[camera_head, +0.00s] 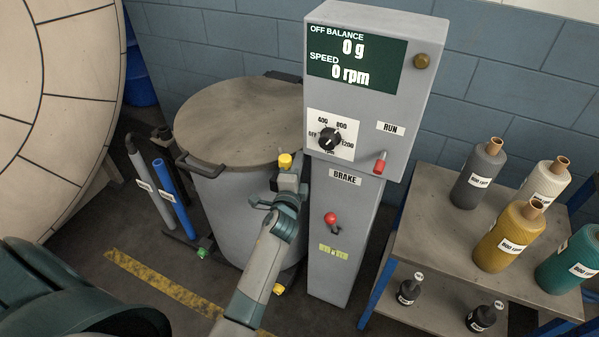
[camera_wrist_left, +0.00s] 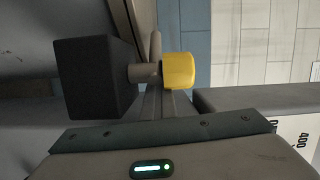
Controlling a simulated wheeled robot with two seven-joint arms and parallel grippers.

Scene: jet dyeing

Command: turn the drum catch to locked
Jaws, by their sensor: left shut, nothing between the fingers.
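The drum catch shows as a yellow knob (camera_head: 285,160) at the right rim of the round drum lid (camera_head: 235,120). In the left wrist view the yellow knob (camera_wrist_left: 178,70) sits on a grey stem beside a dark block (camera_wrist_left: 92,76). I cannot tell which way the catch is turned. My left gripper (camera_head: 286,186) is just below the knob in the head view, its fingers shut and empty. In the left wrist view the closed fingers (camera_wrist_left: 166,102) point at the stem and knob; whether they touch is unclear. My right gripper is not in view.
The control column (camera_head: 340,235) stands close right of my left gripper, with a red-tipped lever (camera_head: 380,163) and red brake knob (camera_head: 330,218). A shelf (camera_head: 420,235) with several bottles is at the right. Two pipes (camera_head: 170,190) stand left of the drum.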

